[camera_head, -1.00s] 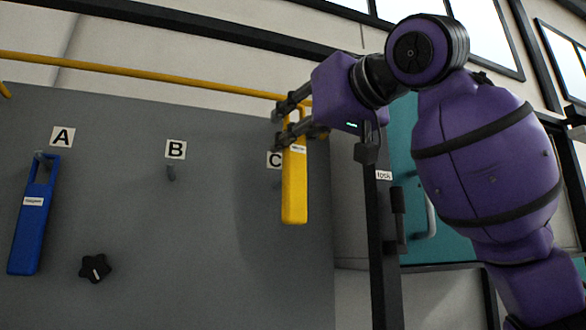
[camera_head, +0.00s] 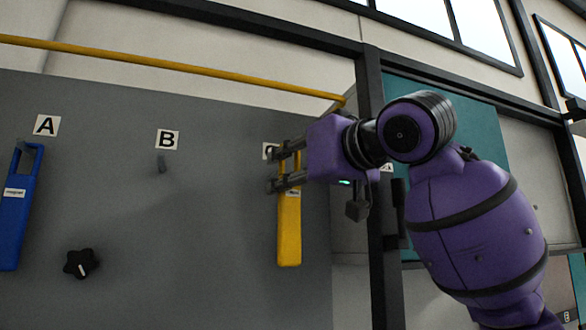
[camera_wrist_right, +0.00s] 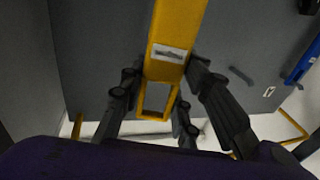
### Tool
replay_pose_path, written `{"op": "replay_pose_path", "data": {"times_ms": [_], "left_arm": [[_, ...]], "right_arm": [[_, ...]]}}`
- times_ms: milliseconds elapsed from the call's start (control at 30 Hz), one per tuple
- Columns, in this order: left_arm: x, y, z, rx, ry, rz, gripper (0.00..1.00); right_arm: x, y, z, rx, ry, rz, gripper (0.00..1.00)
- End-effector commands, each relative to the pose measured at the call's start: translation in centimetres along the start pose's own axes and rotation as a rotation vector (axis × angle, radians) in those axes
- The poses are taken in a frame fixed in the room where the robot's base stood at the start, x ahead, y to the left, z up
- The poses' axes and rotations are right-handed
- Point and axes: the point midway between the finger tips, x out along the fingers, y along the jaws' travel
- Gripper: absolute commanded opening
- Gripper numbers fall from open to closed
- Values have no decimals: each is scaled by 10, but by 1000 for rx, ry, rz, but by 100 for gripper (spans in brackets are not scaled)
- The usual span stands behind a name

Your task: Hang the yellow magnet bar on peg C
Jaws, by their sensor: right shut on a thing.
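The yellow magnet bar (camera_head: 289,232) hangs upright in my right gripper (camera_head: 281,172), in front of the grey board just below the label C (camera_head: 269,151). My right gripper is shut on its upper part, near the open loop. In the right wrist view the yellow bar (camera_wrist_right: 176,32) lies between the fingers (camera_wrist_right: 160,95), with its loop in view. Peg C is hidden behind the gripper and bar, so I cannot tell whether the loop is around it. My left gripper is not in view.
A blue magnet bar (camera_head: 14,215) hangs at label A (camera_head: 46,125). Peg B (camera_head: 161,164) is bare. A black knob (camera_head: 81,264) sits low on the grey board (camera_head: 180,250). A yellow rail (camera_head: 180,68) runs above the board. A dark post stands right of it.

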Motion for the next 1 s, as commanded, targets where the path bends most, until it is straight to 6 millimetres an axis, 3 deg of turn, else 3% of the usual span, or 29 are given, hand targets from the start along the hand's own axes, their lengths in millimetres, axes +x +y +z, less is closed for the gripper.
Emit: {"op": "replay_pose_path", "data": {"times_ms": [1000], "left_arm": [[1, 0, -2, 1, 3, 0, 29]], "right_arm": [[59, 15, 4, 0, 1, -2, 0]]}}
